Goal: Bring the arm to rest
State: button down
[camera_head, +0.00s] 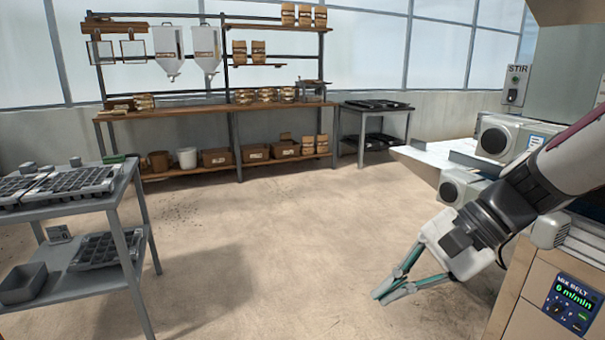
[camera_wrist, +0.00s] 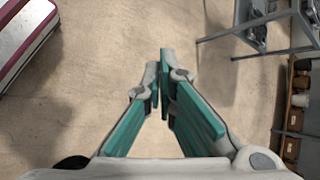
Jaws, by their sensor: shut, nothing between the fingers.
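My gripper (camera_head: 382,296) hangs over the floor at the lower right of the head view, in front of the machine and pointing down to the left. Its green-lined fingers are shut and hold nothing. In the wrist view my gripper (camera_wrist: 160,65) shows its fingers close together at the tips, with bare floor beyond them. My arm comes in from the right edge of the head view, and its base end is out of view.
A seeder machine with a belt control panel (camera_head: 569,303) stands close at right. A grey cart (camera_head: 108,204) with seed trays stands at left. A wooden shelf bench (camera_head: 215,112) lines the back wall, with a small table (camera_head: 376,108) beside it. The middle floor is clear.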

jog(key=s+d+n+h, duration=0.3)
jog(key=s+n+h, duration=0.15)
jog(key=s, duration=0.65)
jog(key=s+d+n+h, duration=0.3)
jog(key=s+n+h, duration=0.15)
jog(key=s, duration=0.75)
notch_tip(320, 180, up, 29)
jog(key=t+p, duration=0.3)
jog(key=p, duration=2.5)
jog(key=shift+w+d+r+n, duration=0.15)
jog(key=shift+w+d+n, duration=0.05)
jog(key=shift+w+n, duration=0.15)
